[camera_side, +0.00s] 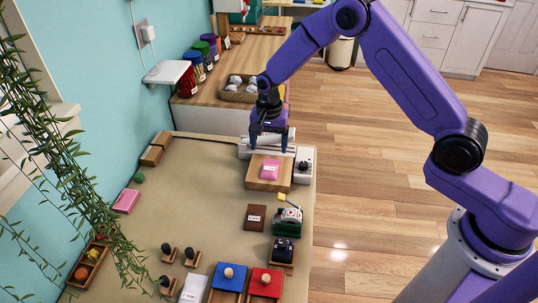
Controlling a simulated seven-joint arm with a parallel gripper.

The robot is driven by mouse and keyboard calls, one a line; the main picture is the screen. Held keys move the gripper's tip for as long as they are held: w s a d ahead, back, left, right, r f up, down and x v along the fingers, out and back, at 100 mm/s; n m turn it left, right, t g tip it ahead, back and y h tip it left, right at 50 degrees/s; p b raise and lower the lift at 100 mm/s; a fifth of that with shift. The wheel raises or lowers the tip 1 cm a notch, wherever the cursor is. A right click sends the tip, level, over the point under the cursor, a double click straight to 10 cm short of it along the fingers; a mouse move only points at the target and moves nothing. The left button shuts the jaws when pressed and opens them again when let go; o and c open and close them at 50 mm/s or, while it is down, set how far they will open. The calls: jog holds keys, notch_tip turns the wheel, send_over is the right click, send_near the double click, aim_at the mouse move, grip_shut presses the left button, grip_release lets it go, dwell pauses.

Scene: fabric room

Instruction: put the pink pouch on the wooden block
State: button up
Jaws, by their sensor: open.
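The pink pouch (269,170) lies on top of the wooden block (254,184), near its middle, with a pale label on its upper face. The block stands at the far right part of the table. My gripper (270,145) is open and points down just behind and above the pouch. Its fingers look apart from the pouch, with nothing seen between them, though the exact gap is hard to tell from this angle.
A white device with a black knob (303,166) stands close to the block's right. A brown labelled piece (255,217) and a green device (288,220) lie in front. Hanging plant leaves (75,170) cover the left. The table's middle (195,195) is clear.

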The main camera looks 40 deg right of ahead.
jog(key=s+a+r+n, duration=0.2)
jog(key=s+r+n, duration=0.9)
jog(key=s+r, duration=0.45)
jog(key=s+d+r+n, duration=0.1)
jog(key=s+d+n, duration=0.3)
jog(key=s, duration=0.7)
jog(key=s+d+r+n, duration=0.1)
jog(key=s+d+n, duration=0.4)
jog(key=s, duration=0.6)
jog(key=shift+s+d+r+n, duration=0.15)
jog(key=shift+s+n, duration=0.2)
jog(key=shift+n, duration=0.45)
